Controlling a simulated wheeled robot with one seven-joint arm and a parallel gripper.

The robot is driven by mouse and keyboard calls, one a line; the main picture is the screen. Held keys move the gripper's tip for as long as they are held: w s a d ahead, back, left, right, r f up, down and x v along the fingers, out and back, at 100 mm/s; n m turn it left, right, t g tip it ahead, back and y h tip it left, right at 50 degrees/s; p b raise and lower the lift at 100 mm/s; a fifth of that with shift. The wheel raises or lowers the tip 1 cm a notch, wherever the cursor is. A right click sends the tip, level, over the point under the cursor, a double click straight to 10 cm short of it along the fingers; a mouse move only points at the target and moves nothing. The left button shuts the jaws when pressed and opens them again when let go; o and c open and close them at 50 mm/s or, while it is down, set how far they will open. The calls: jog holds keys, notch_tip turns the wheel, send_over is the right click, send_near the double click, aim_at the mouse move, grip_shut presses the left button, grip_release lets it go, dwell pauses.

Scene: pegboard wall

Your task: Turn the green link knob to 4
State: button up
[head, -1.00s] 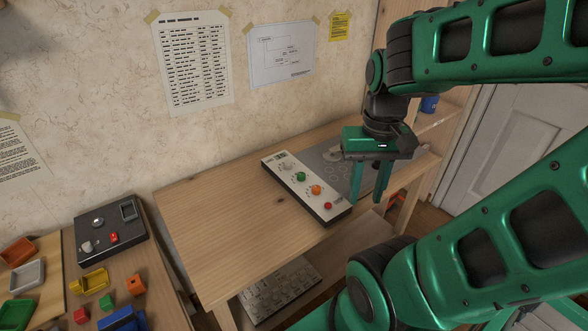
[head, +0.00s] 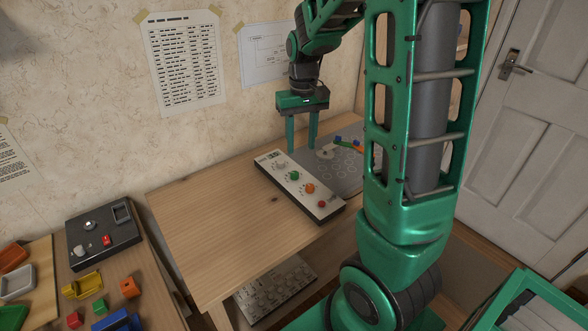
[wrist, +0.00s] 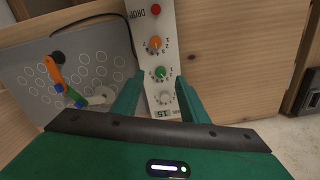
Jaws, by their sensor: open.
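The control panel (head: 318,212) is a long, pale box lying on the wooden table. In a row along it are a white knob (head: 281,164), the green knob (head: 294,175), an orange knob (head: 309,188) and a red button (head: 322,203). The green knob also shows in the wrist view (wrist: 161,73), with small numbers around it too small to read surely. My gripper (head: 301,150) is open and empty, pointing down above the panel's far end. In the wrist view its fingers (wrist: 158,85) spread to either side of the panel, with the green knob between their tips.
A grey board with circles (head: 345,170) lies right of the panel, bearing a colored jointed piece (head: 347,143). A side table at left holds a dark box (head: 103,239) and several colored trays and blocks. The table's left part is bare.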

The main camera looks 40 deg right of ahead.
aim_at(294, 173)
jog(key=w+f, duration=0.1)
jog(key=f, duration=0.3)
jog(key=w+f, duration=0.1)
jog(key=f, duration=0.3)
jog(key=w+f, duration=0.1)
jog(key=f, duration=0.3)
jog(key=shift+f, duration=0.1)
grip_shut()
jog(key=shift+d, duration=0.15)
